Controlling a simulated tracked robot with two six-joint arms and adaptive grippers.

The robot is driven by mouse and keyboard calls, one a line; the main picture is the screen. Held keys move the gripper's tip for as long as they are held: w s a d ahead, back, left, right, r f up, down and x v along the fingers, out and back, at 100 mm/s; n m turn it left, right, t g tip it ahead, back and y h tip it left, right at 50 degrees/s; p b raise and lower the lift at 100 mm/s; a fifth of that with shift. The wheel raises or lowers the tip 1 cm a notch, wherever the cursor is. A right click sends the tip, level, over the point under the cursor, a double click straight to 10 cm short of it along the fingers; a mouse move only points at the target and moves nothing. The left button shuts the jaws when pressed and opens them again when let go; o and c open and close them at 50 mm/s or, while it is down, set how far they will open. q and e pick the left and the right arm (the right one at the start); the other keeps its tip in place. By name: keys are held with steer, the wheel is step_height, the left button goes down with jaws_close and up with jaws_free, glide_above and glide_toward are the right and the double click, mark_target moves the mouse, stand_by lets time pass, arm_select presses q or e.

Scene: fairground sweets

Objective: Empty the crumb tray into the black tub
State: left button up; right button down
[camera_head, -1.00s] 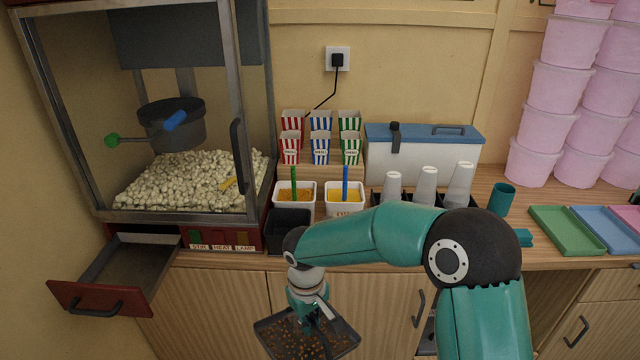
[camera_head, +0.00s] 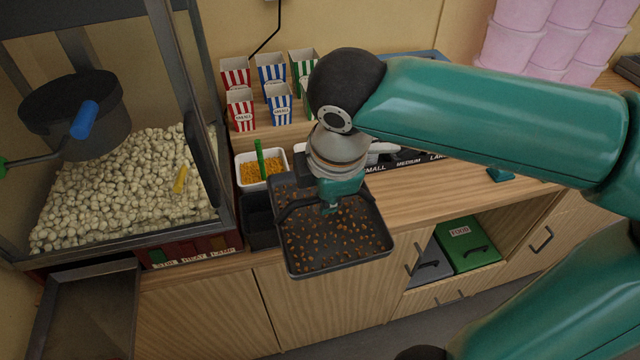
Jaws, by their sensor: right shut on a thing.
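The crumb tray (camera_head: 340,258) is a dark, shallow tray with many small brown crumbs scattered over its floor. My right gripper (camera_head: 330,203) is shut on it, and it looks about level, with its near part past the counter's front edge. The black tub (camera_head: 258,222) stands on the counter just left of the tray, beside the popcorn machine. The tray hides part of the tub, and I cannot tell whether they touch. My left gripper is not in view.
The popcorn machine (camera_head: 200,245) stands at the left, with an open drawer (camera_head: 85,310) below it. A white tub of orange-yellow topping (camera_head: 246,183) and striped boxes (camera_head: 240,110) stand behind the tray. Counter to the right (camera_head: 420,195) is partly clear.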

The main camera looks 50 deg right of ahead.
steer(key=shift+w+d+f+h, duration=0.25)
steer(key=shift+w+d+h, duration=0.15)
steer(key=shift+w, duration=0.2)
steer(key=w, duration=0.1)
steer(key=w+d+f+t+h, duration=0.1)
steer(key=w+h, duration=0.1)
steer(key=w, duration=0.1)
steer(key=shift+d+f+t, duration=0.2)
steer(key=shift+d+t, duration=0.2)
steer(key=shift+w+d+f+t+h+b, duration=0.15)
steer(key=shift+w+d+f+h+b, duration=0.15)
steer(key=shift+w+b, duration=0.2)
steer(key=shift+w+d+f+t+h+b, duration=0.15)
steer(key=shift+w+f+h+b, duration=0.15)
steer(key=shift+w+b, duration=0.2)
steer(key=w+d+f+t+h+b, duration=0.3)
steer(key=w+d+h+b, duration=0.25)
steer(key=w+b, duration=0.6)
steer(key=s+a+n+t+h+b, duration=0.1)
steer(key=s+a+t+h+b, duration=0.2)
steer(key=b, duration=0.8)
steer(key=shift+s+a+f+h+b, duration=0.15)
steer(key=shift+s+a+h+b, duration=0.25)
steer(key=shift+a, duration=0.7)
